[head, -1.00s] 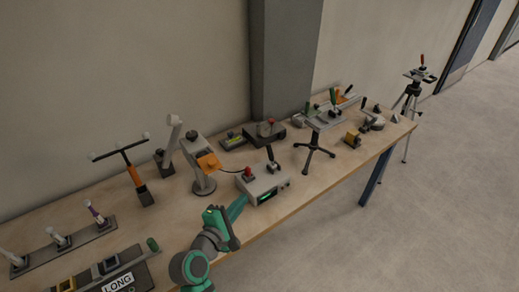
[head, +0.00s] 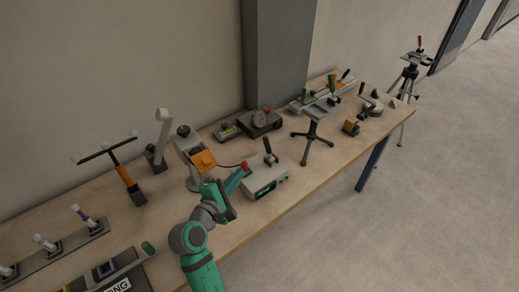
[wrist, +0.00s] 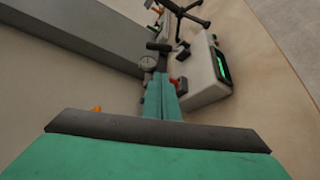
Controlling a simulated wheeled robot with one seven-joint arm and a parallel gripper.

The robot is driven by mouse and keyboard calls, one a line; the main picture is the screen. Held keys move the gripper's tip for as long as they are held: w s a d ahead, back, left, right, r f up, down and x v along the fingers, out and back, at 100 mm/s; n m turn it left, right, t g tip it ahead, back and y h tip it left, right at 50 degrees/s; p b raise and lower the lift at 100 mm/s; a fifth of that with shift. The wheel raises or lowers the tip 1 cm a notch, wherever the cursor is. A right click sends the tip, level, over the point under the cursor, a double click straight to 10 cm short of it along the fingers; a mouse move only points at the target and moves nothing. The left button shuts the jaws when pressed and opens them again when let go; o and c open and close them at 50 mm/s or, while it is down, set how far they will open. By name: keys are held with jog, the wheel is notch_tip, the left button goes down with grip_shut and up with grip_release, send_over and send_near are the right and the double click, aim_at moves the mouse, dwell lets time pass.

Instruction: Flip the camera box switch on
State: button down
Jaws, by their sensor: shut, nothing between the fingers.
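The camera box looks to be the light grey box (head: 276,188) with a green-lit display (head: 266,190) near the table's front edge. It also shows in the wrist view (wrist: 203,82). A black-handled lever (head: 268,148) leans on its top.
An orange-and-grey device (head: 203,160) on a stand is left of the box, with a cable toward the box. A dark box with a dial (head: 261,120) is behind. A small black tripod stand (head: 311,138) is at right. Bare tabletop (head: 325,165) lies right of the box.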

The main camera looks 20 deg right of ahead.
aim_at(268, 148)
jog(key=x, duration=1.7)
jog(key=shift+w+d+f, duration=0.1)
jog(key=shift+w+d, duration=0.15)
jog(key=shift+d, duration=0.05)
jog(key=shift+d, duration=0.15)
